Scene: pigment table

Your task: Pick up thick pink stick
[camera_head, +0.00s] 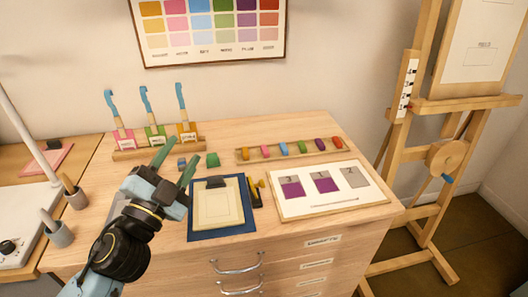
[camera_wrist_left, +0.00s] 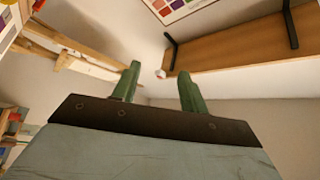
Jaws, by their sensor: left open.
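A short thick pink stick (camera_head: 265,151) lies in the long wooden rack (camera_head: 290,160) at the back of the table, between a yellow stick (camera_head: 243,155) and a blue stick (camera_head: 284,148). My left gripper (camera_head: 182,152) is over the left part of the table, left of the rack and apart from the pink stick. Its two green fingers are open with nothing between them. In the left wrist view the open fingers (camera_wrist_left: 158,74) point at the room, and no pink stick can be made out there. My right gripper is not in view.
The rack also holds green, purple and red sticks. A blue clipboard (camera_head: 242,226) and a sample board (camera_head: 285,209) lie in front. A wooden holder (camera_head: 160,151) with tagged tools stands left. An easel (camera_head: 445,160) stands right.

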